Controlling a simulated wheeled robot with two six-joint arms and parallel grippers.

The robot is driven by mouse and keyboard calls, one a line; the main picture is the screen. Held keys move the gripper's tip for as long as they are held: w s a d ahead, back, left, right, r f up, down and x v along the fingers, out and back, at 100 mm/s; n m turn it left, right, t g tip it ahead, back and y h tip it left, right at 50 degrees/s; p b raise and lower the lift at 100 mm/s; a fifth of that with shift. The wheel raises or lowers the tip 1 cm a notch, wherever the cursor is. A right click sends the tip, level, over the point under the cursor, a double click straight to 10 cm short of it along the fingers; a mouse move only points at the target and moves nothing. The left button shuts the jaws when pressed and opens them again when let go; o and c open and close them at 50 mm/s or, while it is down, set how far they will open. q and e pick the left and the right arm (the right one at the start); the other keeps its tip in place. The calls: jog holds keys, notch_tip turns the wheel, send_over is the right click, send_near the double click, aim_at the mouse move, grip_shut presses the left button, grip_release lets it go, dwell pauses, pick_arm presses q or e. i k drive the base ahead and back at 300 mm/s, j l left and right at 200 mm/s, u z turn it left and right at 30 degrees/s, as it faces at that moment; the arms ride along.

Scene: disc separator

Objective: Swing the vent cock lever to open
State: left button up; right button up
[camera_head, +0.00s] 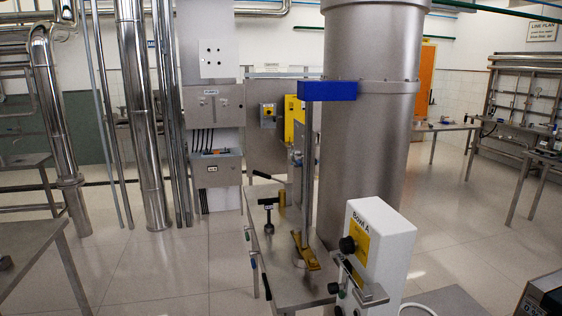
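The vent cock lever cannot be told for certain at this size. A dark-tipped lever (262,175) sticks out to the left above a steel bench (285,277), near the steel column. Below it a black handle with a small light label (268,203) stands on the bench. A short brass cylinder (282,198) stands just right of that handle, and a brass-coloured fitting (305,251) sits at the foot of an upright post. More small dark knobs or levers (253,256) line the bench's left edge. Neither of my grippers is in view.
A large steel column (367,130) rises behind the bench, with a blue block (327,90) in front. A white box marked "Bowl A" (385,245) with black knobs stands at the front right. Grey control cabinets (212,110) stand behind. Tiled floor (170,265) left of the bench is clear.

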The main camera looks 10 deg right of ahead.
aim_at(296, 159)
jog(key=i+j, duration=0.35)
jog(key=i, duration=0.2)
jog(key=i+j+z, duration=0.1)
jog(key=i+j, duration=0.3)
jog(key=i, duration=0.15)
